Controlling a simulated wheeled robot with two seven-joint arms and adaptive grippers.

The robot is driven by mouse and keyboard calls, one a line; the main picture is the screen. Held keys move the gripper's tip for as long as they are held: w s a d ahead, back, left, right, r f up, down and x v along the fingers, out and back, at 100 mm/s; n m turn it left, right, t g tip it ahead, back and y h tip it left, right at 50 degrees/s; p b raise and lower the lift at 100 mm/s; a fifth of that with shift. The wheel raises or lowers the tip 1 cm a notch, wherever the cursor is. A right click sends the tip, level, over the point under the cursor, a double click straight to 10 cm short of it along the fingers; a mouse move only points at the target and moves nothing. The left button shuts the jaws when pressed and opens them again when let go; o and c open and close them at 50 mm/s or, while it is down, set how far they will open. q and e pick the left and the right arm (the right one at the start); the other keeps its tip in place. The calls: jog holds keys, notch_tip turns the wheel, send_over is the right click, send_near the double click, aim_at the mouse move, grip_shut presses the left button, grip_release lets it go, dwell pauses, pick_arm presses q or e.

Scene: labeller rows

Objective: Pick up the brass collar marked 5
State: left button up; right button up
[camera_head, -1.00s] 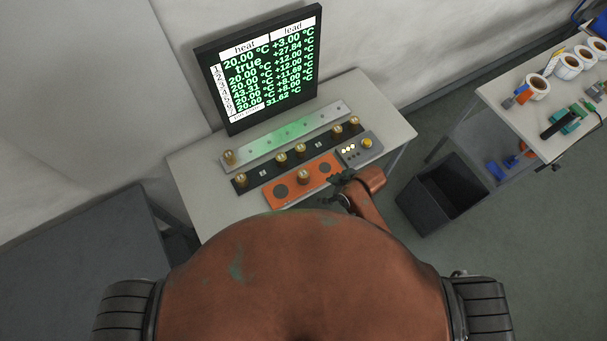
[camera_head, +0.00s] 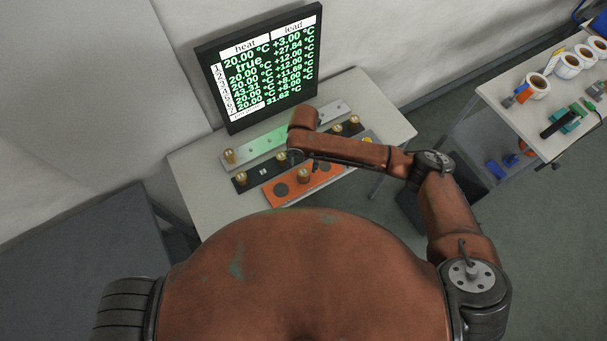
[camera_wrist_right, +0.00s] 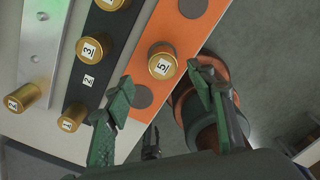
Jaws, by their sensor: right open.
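The brass collar marked 5 (camera_wrist_right: 162,62) stands upright on the orange plate (camera_wrist_right: 191,33), beside a dark round spot. It also shows in the head view (camera_head: 304,176), at the middle of the orange plate (camera_head: 326,177). My right gripper (camera_wrist_right: 160,78) is open and empty; in the wrist view its fingertips lie on either side of the collar's near end. I cannot tell its exact height over the collar. In the head view the right gripper (camera_head: 296,157) is small and partly hidden by my wrist. My left gripper is not in view.
A collar marked 3 (camera_wrist_right: 95,47) and one marked 1 (camera_wrist_right: 72,117) stand on the black strip (camera_wrist_right: 104,24). Another collar (camera_head: 229,156) stands on the grey rail (camera_head: 262,144). A screen (camera_head: 262,70) stands behind. A dark bin and a table with label rolls (camera_head: 568,66) are to the right.

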aim_at(303, 172)
jog(key=shift+w+d+f, duration=0.15)
jog(key=f, duration=0.2)
jog(key=f+p, duration=0.1)
jog(key=f, duration=0.4)
jog(key=shift+s+f+p, duration=0.2)
jog(key=shift+s+p, duration=0.1)
jog(key=shift+p, duration=0.1)
jog(key=shift+c, duration=0.4)
jog(key=c, duration=1.3)
